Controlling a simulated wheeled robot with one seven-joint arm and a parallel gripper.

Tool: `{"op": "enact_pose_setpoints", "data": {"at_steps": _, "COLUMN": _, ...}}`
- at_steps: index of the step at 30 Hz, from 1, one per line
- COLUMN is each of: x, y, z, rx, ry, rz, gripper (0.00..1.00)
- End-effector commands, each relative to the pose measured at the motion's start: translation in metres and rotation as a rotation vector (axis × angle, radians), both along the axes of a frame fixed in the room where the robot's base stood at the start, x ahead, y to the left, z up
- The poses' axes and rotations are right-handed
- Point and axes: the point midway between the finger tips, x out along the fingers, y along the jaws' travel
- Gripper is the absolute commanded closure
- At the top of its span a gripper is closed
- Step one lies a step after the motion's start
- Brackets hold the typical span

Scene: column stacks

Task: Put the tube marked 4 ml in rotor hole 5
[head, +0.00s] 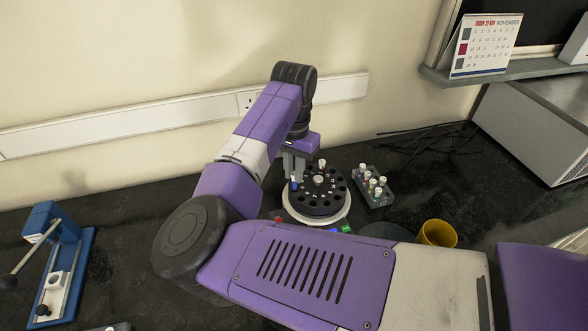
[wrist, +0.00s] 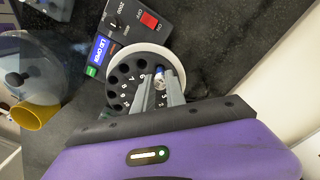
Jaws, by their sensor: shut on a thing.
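My gripper (head: 293,172) reaches down over the left side of the black rotor (head: 326,203). It is shut on a tube with a blue part (head: 294,186). In the wrist view the tube (wrist: 160,76) shows between the two fingertips (wrist: 160,84), over the rotor's rim side. Its mark cannot be read, and I cannot tell whether its lower end is inside a hole. The rotor (wrist: 121,84) has numbered dark holes around its edge; the fingers hide some of them. A white-capped tube (head: 322,163) stands at the rotor's back.
A grey rack (head: 377,200) with several white-capped tubes stands right of the rotor. The centrifuge's control panel (wrist: 128,22) has a red switch. A yellow cup (head: 437,233) stands at the front right. A blue device (head: 62,262) stands far left.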

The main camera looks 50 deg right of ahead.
Motion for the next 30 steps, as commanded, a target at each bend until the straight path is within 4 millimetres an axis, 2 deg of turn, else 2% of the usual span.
{"op": "enact_pose_setpoints", "data": {"at_steps": 30, "x": 0.0002, "y": -0.0002, "z": -0.0079, "rx": -0.001, "ry": 0.0, "rz": 0.0, "gripper": 1.0}}
